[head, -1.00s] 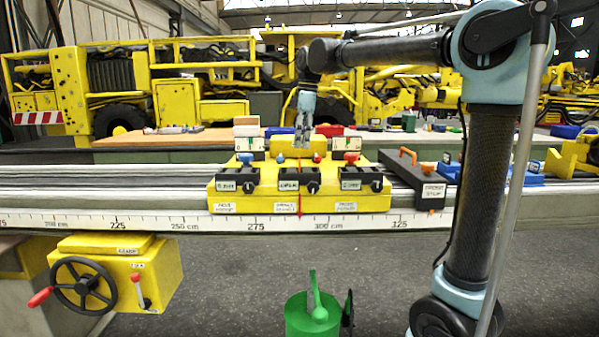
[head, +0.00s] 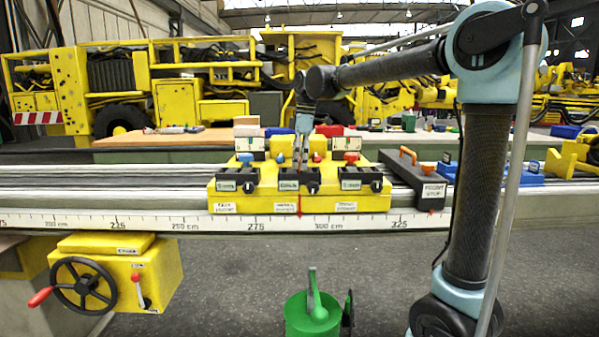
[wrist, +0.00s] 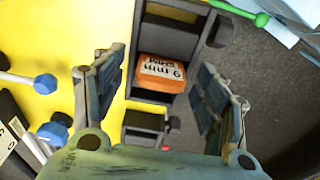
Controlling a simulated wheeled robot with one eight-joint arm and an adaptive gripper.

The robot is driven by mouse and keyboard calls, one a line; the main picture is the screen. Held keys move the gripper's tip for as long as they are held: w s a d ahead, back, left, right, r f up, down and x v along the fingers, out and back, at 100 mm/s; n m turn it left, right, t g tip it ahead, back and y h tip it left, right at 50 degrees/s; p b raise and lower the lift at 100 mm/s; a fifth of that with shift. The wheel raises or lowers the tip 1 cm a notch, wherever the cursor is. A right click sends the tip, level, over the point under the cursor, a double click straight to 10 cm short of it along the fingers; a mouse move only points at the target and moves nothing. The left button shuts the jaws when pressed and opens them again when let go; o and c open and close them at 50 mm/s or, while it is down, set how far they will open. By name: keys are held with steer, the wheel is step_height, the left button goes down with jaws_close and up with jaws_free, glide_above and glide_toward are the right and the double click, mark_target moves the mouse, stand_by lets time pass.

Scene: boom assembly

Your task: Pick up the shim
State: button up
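The shim (wrist: 160,72) is an orange block with dark upside-down lettering, seen in the wrist view. It sits in a black holder (wrist: 155,98) on a yellow surface. My gripper (wrist: 158,88) is open, with one finger to the left and one to the right of the shim in that view; I see no contact. In the head view my gripper (head: 301,160) points down over the middle of the yellow fixture (head: 300,204). I cannot make out the shim there.
A dark stop block (head: 418,182) with an orange handle stands right of the fixture on the rail. A green can (head: 308,318) is on the floor in front.

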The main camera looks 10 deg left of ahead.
steer(key=c, duration=0.9)
